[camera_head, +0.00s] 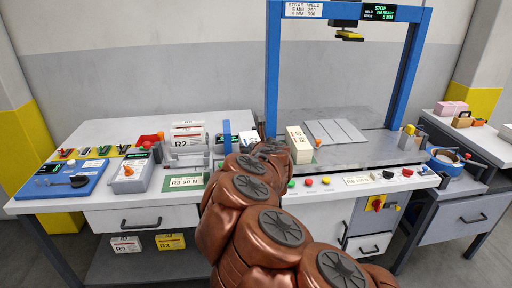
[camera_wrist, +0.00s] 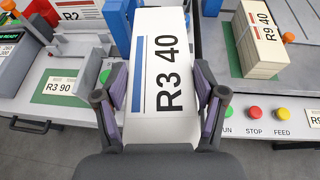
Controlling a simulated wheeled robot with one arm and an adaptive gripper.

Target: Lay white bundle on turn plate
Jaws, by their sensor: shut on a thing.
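In the head view my copper arm hides most of the gripper; a white block (camera_head: 248,140) shows just beyond the arm's end, seemingly the held bundle. A grey grooved plate (camera_head: 335,132) lies under the blue arch. I cannot tell for certain whether it is the turn plate.
A cream R9 40 bundle (camera_head: 299,146) stands right of the gripper; it also shows in the wrist view (camera_wrist: 257,40). White R2 bundles (camera_head: 187,135) are stacked on the left table. A green-bordered R3 90 card (camera_head: 186,182) lies at its front. The blue arch (camera_head: 273,70) limits room.

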